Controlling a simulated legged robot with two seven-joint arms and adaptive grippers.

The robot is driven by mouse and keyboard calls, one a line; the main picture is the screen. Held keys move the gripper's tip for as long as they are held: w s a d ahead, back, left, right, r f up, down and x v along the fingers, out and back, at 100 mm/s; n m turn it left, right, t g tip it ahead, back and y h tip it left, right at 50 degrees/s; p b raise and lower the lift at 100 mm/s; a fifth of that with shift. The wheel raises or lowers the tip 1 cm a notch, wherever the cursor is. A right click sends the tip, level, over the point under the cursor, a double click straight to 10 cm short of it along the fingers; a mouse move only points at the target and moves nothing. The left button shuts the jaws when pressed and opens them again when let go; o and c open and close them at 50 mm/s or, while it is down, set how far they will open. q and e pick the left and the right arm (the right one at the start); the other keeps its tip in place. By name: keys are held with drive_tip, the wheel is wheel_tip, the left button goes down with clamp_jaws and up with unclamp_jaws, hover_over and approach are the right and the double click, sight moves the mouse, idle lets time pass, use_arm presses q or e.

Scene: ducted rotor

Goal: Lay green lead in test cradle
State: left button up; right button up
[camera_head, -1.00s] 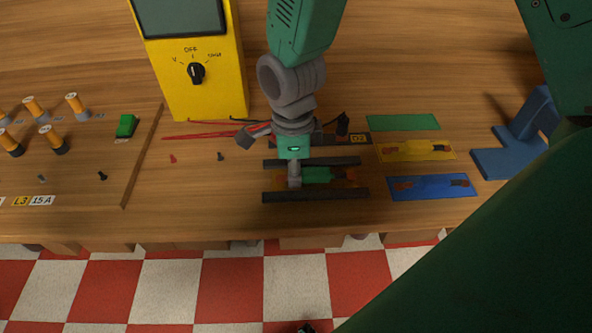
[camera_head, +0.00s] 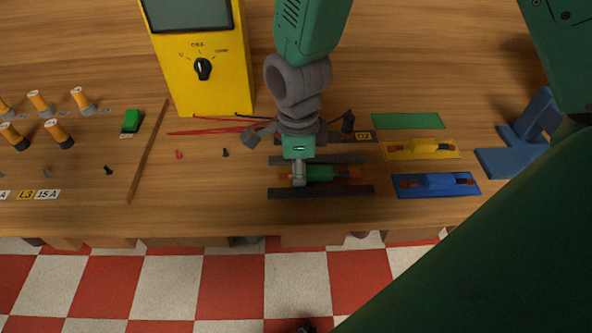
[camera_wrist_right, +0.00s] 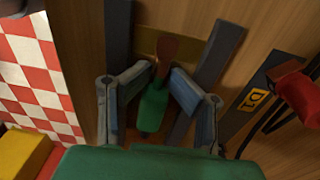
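The green lead (camera_head: 330,174), with brown-orange ends, lies lengthwise between the two dark rails of the test cradle (camera_head: 345,192). My right gripper (camera_head: 299,172) points down over the left part of the lead. In the right wrist view its fingers (camera_wrist_right: 163,72) close in on both sides of the green lead (camera_wrist_right: 154,106), near a brown end. The dark cradle rails (camera_wrist_right: 218,52) flank it there. Whether the lead rests fully on the cradle is hidden by the gripper. My left gripper is not in view.
Right of the cradle lie a green mat (camera_head: 408,121), a yellow lead (camera_head: 430,147) on a yellow mat, and a blue lead (camera_head: 438,181) on a blue mat. A blue stand (camera_head: 530,125) is beyond. A yellow meter (camera_head: 205,85) with red wires (camera_head: 205,131) stands behind left.

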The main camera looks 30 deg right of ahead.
wheel_tip(320, 180, up, 13)
drive_tip(key=p, duration=0.1)
drive_tip(key=shift+w+f+p, duration=0.15)
drive_tip(key=shift+w+p, duration=0.2)
drive_tip(key=shift+d, duration=0.1)
